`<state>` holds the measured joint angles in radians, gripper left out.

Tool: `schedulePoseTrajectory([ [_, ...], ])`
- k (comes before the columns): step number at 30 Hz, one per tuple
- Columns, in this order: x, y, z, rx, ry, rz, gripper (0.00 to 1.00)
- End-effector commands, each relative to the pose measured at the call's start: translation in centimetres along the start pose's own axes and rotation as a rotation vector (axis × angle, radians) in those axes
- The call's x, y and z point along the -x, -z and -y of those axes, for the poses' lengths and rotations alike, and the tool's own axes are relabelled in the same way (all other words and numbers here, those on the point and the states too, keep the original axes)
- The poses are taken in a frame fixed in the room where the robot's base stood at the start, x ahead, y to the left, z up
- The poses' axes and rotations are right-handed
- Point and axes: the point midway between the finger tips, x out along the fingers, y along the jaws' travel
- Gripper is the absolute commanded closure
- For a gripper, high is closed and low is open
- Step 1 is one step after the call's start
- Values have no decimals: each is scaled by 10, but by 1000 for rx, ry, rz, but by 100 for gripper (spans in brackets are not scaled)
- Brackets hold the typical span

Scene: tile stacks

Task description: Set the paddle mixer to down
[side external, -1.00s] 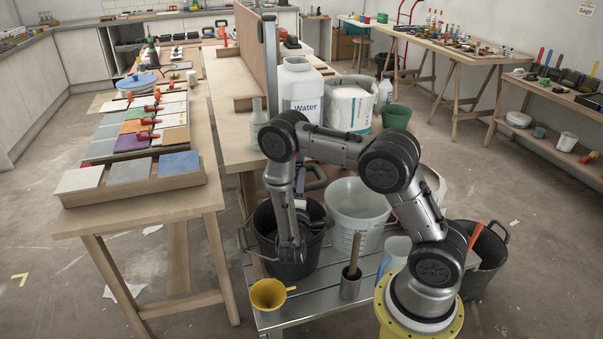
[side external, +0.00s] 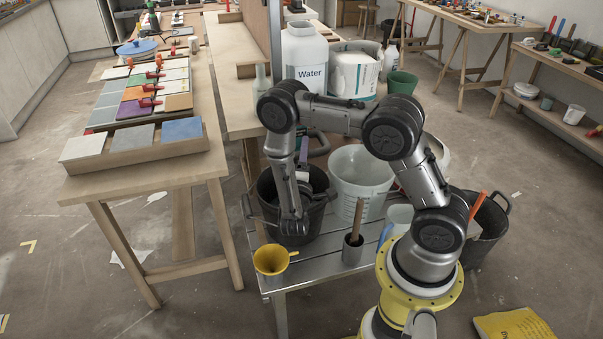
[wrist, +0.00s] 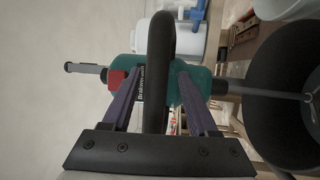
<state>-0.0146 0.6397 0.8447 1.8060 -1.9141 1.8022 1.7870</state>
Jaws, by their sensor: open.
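In the wrist view the paddle mixer has a teal body (wrist: 197,72), a red part at its left and a black loop handle (wrist: 160,60). In the side view my wrist hangs in front of the black bucket (side external: 265,212), and my arm hides most of the mixer. A dark curved part, perhaps its handle (side external: 318,143), shows behind.
A clear bucket (side external: 360,182) and a dark cup with a wooden-handled tool (side external: 353,248) stand on the metal bench (side external: 325,272). A water jug (side external: 303,55) and white tub (side external: 353,73) stand behind.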

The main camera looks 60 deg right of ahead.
Motion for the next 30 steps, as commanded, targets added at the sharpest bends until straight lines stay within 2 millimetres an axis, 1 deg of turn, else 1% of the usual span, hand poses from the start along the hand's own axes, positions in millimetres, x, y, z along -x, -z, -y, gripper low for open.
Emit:
schedulePoseTrajectory([
  [1,10,1,0,0,1,-6,40],
  [9,61,2,0,0,2,-8,40],
  [15,95,1,0,-1,2,-6,40],
  [18,107,1,0,-1,2,-7,40],
  [24,121,0,1,0,2,-3,40],
  [30,123,-1,1,1,2,-1,40],
])
